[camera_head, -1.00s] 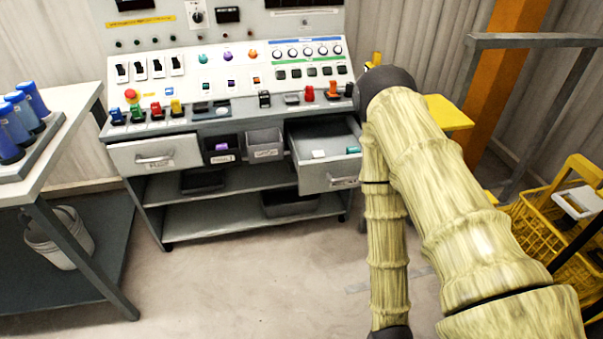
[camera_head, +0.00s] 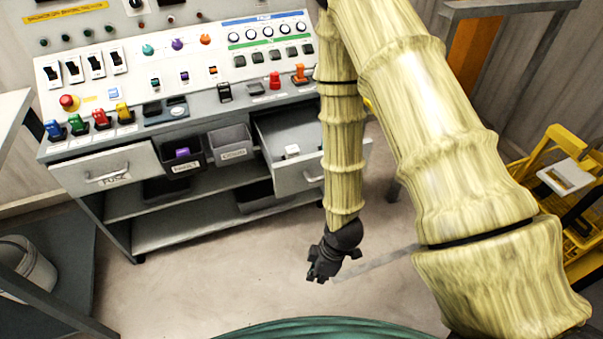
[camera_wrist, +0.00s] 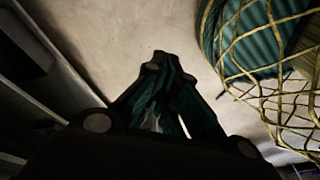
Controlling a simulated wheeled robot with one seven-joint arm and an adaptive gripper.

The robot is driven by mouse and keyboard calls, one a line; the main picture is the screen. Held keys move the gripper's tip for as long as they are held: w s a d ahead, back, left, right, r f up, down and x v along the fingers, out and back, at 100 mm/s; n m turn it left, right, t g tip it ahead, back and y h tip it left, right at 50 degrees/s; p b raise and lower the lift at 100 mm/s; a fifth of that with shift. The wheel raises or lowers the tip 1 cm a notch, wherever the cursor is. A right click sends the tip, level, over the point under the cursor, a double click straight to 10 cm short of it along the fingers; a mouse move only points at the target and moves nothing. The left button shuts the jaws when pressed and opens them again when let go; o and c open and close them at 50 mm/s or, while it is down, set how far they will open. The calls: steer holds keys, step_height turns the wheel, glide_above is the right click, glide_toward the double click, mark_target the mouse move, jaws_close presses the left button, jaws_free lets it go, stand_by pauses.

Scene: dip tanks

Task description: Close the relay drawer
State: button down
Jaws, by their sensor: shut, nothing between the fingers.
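The grey relay drawer (camera_head: 297,178) is pulled out at the right end of the control console in the head view. A small white block (camera_head: 291,150) lies inside it. My arm covers the drawer's right part, so its label and handle are only partly seen. The drawer at the left end, labelled FUSE (camera_head: 104,172), is flush with the console. My gripper (camera_head: 318,276) hangs low in front of the console, apart from the drawer and pointing down. In the wrist view my gripper (camera_wrist: 160,58) has its fingers together, with nothing between them, above the floor.
The console (camera_head: 190,115) carries switches and coloured levers. Two small bins (camera_head: 231,146) sit between the drawers, with open shelves below. A white bucket (camera_head: 30,262) stands at the left under a table. A yellow basket trolley (camera_head: 575,190) is at the right. Floor before the console is clear.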

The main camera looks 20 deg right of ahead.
mark_target(302, 174)
steer(key=w+d+r+n+t+h+p, duration=0.1)
steer(key=w+d+r+n, duration=0.1)
steer(key=w+r+n, duration=0.85)
steer(key=w+d+r+n+t+h, duration=0.1)
steer(key=w+d+r+n, duration=0.1)
steer(key=w+r+n, duration=0.8)
steer(key=shift+w+f+n+h+b, duration=0.1)
steer(key=shift+w+f+n+b, duration=0.45)
steer(key=shift+f, duration=0.6)
steer(key=shift+w+f+n+h+b, duration=0.1)
steer(key=shift+w+f+n+b, duration=0.2)
steer(key=shift+w+f+n, duration=0.6)
steer(key=shift+w+f+n+h+b, duration=0.1)
steer(key=shift+w+f+n+b, duration=0.3)
steer(key=shift+f, duration=1)
steer(key=shift+w+r+p, duration=0.15)
steer(key=shift+p, duration=0.3)
